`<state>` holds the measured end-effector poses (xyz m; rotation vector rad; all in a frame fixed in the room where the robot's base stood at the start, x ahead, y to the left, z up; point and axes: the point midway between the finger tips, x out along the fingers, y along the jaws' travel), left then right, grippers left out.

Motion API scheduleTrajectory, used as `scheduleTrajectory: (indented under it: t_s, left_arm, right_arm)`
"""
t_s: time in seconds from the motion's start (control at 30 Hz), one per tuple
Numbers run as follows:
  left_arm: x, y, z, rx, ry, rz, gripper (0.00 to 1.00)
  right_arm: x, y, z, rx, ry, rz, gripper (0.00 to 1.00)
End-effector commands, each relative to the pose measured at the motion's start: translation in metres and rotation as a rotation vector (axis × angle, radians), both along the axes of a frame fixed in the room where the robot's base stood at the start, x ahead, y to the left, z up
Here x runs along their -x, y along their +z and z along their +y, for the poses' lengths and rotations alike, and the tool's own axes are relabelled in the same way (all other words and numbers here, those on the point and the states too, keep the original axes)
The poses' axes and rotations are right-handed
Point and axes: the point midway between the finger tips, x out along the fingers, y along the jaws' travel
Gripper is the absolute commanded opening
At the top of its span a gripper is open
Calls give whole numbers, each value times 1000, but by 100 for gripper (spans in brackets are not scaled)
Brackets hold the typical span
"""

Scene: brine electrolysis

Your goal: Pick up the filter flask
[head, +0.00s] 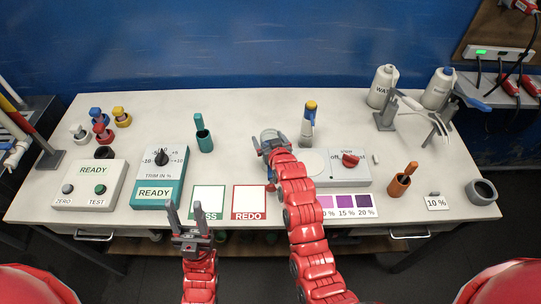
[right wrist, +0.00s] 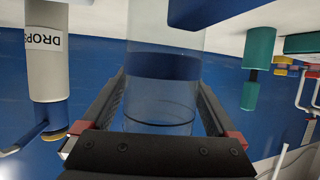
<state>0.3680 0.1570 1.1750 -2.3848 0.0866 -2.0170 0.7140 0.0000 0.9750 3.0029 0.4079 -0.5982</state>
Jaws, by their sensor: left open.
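The filter flask (head: 268,134) is clear glass and stands near the middle of the table, partly hidden by my right gripper (head: 272,147). In the right wrist view, the flask's clear cylindrical wall (right wrist: 160,95) fills the space between the two fingers of my right gripper (right wrist: 160,100), one finger along each side. The fingers look closed against the glass. I see no clear gap between the flask and the table. My left gripper (head: 188,218) is open and empty at the table's front edge, left of the PASS card (head: 208,199).
The drops bottle (head: 309,125) stands just right of the flask. A white unit with a red knob (head: 350,160) and a round plate (head: 313,162) lies to the right. The TRIM box (head: 160,160) and a teal holder (head: 204,140) are to the left. The back middle is clear.

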Motion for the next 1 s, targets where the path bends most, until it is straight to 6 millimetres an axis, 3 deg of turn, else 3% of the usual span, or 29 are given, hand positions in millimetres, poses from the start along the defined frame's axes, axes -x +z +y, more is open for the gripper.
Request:
scheduleTrajectory:
  t_s: [0.07,0.5,1.0]
  left_arm:
    - [0,0,0,0,0,0,50]
    - [0,0,0,0,0,0,50]
    - [0,-5,0,0,0,0,50]
  right_arm:
    - [0,0,0,0,0,0,77]
    - [0,0,0,0,0,0,0]
    - [-1,6,0,-2,0,-6,0]
